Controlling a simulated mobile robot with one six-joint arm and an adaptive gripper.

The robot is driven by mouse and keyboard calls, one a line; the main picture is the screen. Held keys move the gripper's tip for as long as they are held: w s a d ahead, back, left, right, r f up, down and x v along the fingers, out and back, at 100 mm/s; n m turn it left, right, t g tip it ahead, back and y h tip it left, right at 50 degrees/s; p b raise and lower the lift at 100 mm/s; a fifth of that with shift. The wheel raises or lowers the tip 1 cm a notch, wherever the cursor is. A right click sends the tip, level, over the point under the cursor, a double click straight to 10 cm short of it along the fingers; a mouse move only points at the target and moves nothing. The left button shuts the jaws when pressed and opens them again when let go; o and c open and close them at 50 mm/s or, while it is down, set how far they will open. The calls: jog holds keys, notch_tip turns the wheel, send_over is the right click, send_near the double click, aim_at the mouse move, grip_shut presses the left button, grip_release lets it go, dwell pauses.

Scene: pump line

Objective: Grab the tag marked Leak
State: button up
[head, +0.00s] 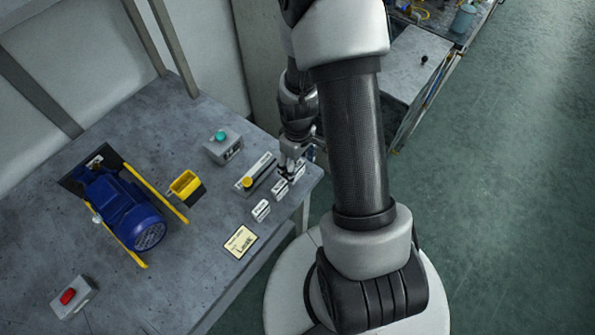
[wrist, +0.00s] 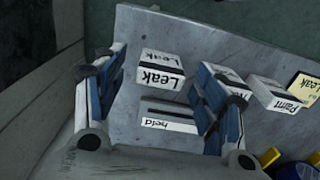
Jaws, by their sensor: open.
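The white tag marked Leak (wrist: 163,64) lies on the grey bench near its edge in the wrist view, its print upside down. My gripper (wrist: 159,72) is open, with one finger on each side of this tag in the picture. No contact with the tag shows. In the head view my gripper (head: 291,168) is low over the right end of the bench, partly covering the tags there. A second white tag (wrist: 236,82) is partly hidden behind the right finger. A tag marked Paint (wrist: 278,94) lies farther right.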

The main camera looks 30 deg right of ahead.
jog(key=shift+r, duration=0.1)
jog(key=c, duration=1)
jog(key=shift+o, duration=0.2)
